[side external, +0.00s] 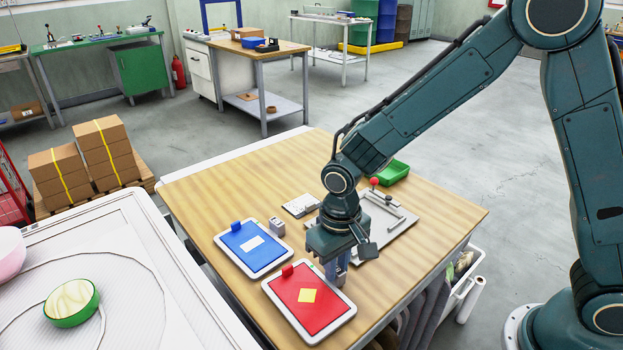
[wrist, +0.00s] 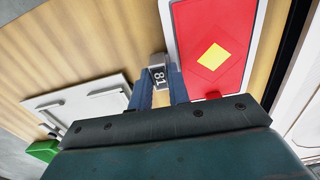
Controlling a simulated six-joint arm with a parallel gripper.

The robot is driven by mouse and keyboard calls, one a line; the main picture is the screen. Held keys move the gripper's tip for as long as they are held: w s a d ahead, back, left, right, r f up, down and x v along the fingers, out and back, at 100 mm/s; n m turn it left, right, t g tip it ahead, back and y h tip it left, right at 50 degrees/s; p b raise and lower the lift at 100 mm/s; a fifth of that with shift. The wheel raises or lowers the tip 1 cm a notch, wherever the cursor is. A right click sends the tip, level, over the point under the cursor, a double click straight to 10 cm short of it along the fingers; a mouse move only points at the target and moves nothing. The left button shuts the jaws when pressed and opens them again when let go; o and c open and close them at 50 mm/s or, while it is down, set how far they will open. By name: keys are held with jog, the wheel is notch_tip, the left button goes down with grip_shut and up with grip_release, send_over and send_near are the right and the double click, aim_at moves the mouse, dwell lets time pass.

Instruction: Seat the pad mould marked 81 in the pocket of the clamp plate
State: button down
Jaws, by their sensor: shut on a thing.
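My gripper (side external: 338,272) points down beside the red pad in the side view. In the wrist view its two blue fingers (wrist: 158,82) are shut on a small grey pad mould marked 81 (wrist: 157,75). Whether the mould touches the tabletop I cannot tell. The clamp plate (side external: 397,229) is a pale grey plate with a bar handle and a red knob, behind my gripper in the side view and partly hidden by my arm. It also shows in the wrist view (wrist: 85,113), at left, apart from the mould. I cannot make out its pocket.
A red pad (side external: 320,312) in a white frame lies right by my gripper. A blue pad (side external: 250,262) lies left of it, with another small grey block (side external: 277,226) nearby. A pale flat plate (side external: 301,205) and a green bin (side external: 394,171) are farther back. Bare wooden tabletop (side external: 240,190) lies at back left.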

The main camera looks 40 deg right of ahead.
jog(key=shift+r, duration=2.35)
jog(key=shift+w+d+r+m, duration=0.15)
jog(key=shift+w+d+m, duration=0.05)
jog(key=shift+d+m, duration=0.55)
jog(key=d+r+m, duration=0.2)
jog(key=d+m, duration=1.2)
jog(key=m, duration=0.2)
jog(key=shift+w+r, duration=0.25)
jog(key=shift+w, duration=0.1)
jog(key=shift+f, duration=0.15)
jog(key=shift+f, duration=2.35)
